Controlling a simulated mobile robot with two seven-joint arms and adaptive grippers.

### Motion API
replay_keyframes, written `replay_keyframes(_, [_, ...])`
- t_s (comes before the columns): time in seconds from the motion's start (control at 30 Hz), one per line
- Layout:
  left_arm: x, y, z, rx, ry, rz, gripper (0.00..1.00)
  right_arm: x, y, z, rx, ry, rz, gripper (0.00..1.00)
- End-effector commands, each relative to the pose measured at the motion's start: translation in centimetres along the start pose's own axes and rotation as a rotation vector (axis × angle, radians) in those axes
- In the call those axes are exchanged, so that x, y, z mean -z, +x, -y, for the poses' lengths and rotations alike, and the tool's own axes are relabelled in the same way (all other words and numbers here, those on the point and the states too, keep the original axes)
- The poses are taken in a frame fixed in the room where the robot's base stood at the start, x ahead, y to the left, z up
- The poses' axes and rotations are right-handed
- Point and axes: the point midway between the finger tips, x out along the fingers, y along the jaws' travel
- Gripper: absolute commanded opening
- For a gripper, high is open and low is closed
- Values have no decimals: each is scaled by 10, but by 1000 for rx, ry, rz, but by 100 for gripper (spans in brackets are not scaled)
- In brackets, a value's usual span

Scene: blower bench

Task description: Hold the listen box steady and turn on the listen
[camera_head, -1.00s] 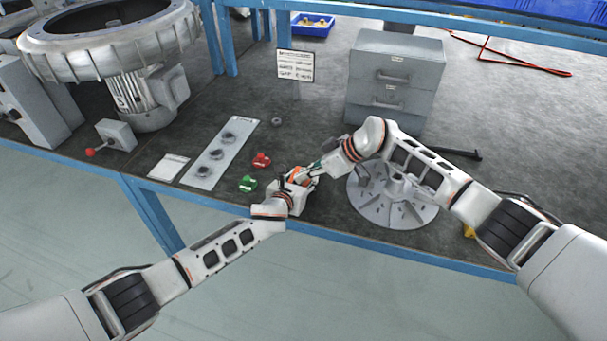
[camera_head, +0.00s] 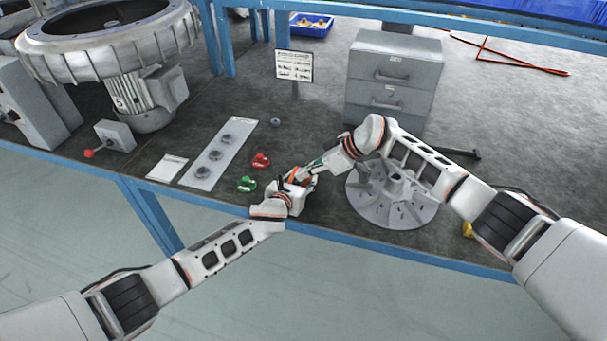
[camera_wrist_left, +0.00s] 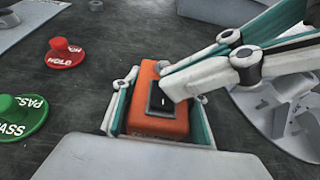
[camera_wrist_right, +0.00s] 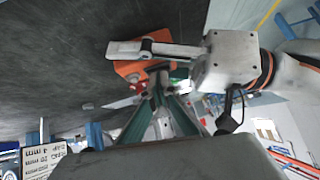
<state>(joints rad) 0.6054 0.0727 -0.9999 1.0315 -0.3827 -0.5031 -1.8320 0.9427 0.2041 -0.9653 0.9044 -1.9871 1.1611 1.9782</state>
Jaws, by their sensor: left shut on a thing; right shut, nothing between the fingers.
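The listen box is a small orange box (camera_wrist_left: 148,122) with a black rocker switch (camera_wrist_left: 160,100) on its top face. It also shows in the right wrist view (camera_wrist_right: 128,68). My left gripper (camera_wrist_left: 158,112) is shut around the box, one finger on each side, near the bench's front edge. My right gripper (camera_head: 307,177) is shut and empty. Its fingertips also show in the left wrist view (camera_wrist_left: 172,88), over the switch's right edge; I cannot tell whether they touch or press it. They cover part of the switch. In the head view the grippers mostly hide the box.
A red HOLD piece (camera_head: 261,160) and a green PASS piece (camera_head: 247,184) stand left of the grippers. A grey bladed disc (camera_head: 395,207) lies right, under my right arm. A panel with rings (camera_head: 205,165), a grey drawer cabinet (camera_head: 393,80) and a blower (camera_head: 110,45) stand further off.

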Motion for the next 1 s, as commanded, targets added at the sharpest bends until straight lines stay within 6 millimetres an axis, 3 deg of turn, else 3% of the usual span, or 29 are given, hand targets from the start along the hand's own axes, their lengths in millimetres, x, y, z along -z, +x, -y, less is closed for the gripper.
replay_keyframes(0.27, [0,0,0,-1,0,-1,17,14,-14,-1,-2,-3,-1,0])
replay_keyframes(0.37, [0,0,0,-1,0,-1,17,28,-28,-1,-3,-6,-1,0])
replay_keyframes(0.7, [1,0,0,-1,0,-1,17,27,-99,-1,-2,0,1,0])
replay_keyframes(1.0, [1,0,0,0,0,-1,17,28,-127,0,0,-1,0,0])
